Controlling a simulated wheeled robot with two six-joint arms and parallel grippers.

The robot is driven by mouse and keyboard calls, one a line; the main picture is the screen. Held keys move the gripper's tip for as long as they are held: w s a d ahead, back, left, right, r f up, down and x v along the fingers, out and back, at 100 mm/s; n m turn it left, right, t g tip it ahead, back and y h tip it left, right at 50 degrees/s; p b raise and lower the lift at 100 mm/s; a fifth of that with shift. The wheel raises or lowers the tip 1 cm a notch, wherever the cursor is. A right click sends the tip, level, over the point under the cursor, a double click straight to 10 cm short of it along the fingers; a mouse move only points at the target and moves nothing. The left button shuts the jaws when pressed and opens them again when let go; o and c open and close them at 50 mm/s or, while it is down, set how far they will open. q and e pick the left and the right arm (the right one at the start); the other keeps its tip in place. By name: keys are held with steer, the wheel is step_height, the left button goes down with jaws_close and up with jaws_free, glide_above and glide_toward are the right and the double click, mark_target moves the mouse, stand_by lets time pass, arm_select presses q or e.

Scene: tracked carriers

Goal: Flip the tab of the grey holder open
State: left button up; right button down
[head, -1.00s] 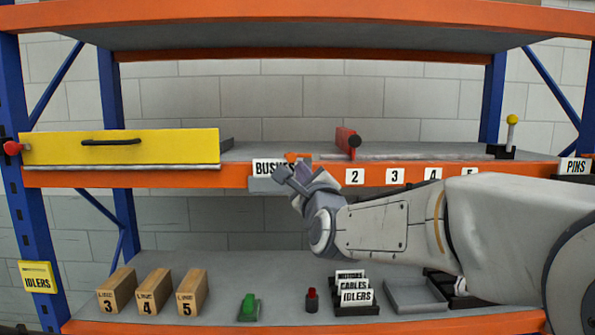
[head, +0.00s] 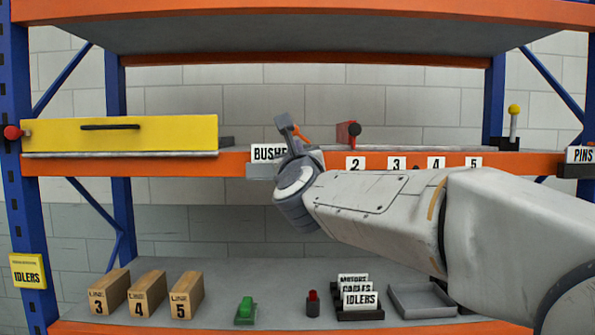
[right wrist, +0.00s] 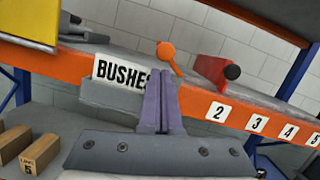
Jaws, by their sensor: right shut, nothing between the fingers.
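The grey holder (head: 262,171) with a white BUSHES card sits on the front edge of the orange middle shelf. It also shows in the right wrist view (right wrist: 110,100), left of my fingers. My right gripper (head: 283,120) is shut and empty, pointing up beside the right end of the holder and hiding part of the card. Its closed fingers show in the right wrist view (right wrist: 161,80). An orange round-ended piece (right wrist: 166,52) on a short stem stands just beyond the fingertips; I cannot tell whether they touch it, or whether it is the holder's tab. My left gripper is not in view.
A yellow drawer front (head: 160,138) is on the left of the middle shelf. A red block with a black knob (head: 345,135) stands right of my gripper. A yellow-knobbed lever (head: 513,125) is far right. Wooden blocks (head: 147,295) stand on the lower shelf.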

steer(key=shift+r+m+g+h+b, duration=0.1)
steer(key=shift+r+m+h+b, duration=0.55)
steer(key=shift+m, duration=1.75)
steer(key=shift+r+m+g+h+b, duration=0.15)
steer(key=shift+m+h+b, duration=0.85)
steer(key=shift+m, duration=1.4)
steer(key=shift+r+m+g+h+b, duration=0.1)
steer(key=shift+r+m+h+b, duration=0.65)
steer(key=shift+m, duration=1.65)
steer(key=shift+d+f+m, duration=0.1)
steer(key=shift+f+m, duration=0.05)
steer(key=shift+m, duration=0.35)
step_height(320, 180, down, 4)
steer(key=a+b, duration=0.3)
steer(key=b, duration=0.2)
steer(key=d+b+v, duration=0.1)
steer(key=b+v, duration=0.2)
steer(key=v, duration=0.7)
steer(key=shift+r, duration=0.25)
steer(key=shift+s, duration=0.1)
